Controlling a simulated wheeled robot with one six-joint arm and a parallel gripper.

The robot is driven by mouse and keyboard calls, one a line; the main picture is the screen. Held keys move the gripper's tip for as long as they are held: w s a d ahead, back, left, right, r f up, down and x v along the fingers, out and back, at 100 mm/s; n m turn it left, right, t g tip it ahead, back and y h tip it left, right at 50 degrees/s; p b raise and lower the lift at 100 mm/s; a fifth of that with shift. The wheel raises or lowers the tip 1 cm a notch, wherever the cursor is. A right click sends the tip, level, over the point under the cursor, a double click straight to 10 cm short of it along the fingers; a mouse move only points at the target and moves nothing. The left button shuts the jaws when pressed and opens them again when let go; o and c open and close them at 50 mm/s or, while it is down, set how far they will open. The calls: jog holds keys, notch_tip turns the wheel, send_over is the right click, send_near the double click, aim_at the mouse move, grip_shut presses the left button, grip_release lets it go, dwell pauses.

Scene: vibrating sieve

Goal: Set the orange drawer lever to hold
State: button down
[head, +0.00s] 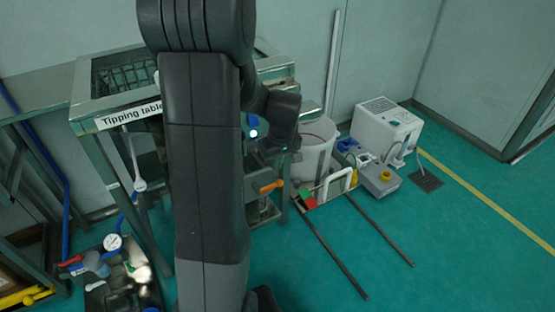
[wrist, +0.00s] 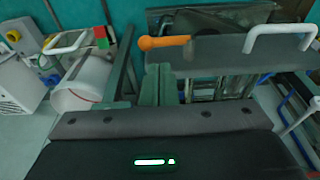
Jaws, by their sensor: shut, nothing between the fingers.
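The orange drawer lever (head: 270,186) lies roughly level at the front of the steel stand in the head view, just below my gripper. In the wrist view the lever (wrist: 165,42) lies sideways along the edge of a grey panel (wrist: 215,52), its rounded end to the left. A white handle (wrist: 280,34) is on that panel to the right. My gripper (wrist: 157,86) is shut and empty, its fingertips close to the lever in the picture; I cannot tell whether they touch. In the head view my arm hides part of the stand. No hold marking is readable.
A white bucket (head: 313,150) stands right of the stand, with a white machine (head: 385,125) beyond it. Metal rails (head: 330,252) run along the floor. The "Tipping table" (head: 115,117) stands left. Floor at the right is mostly clear.

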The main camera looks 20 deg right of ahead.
aim_at(274, 185)
jog(key=f, duration=0.3)
jog(key=w+f+b, duration=0.1)
jog(key=f, duration=0.4)
jog(key=shift+w+f, duration=0.35)
jog(key=shift+f, duration=0.05)
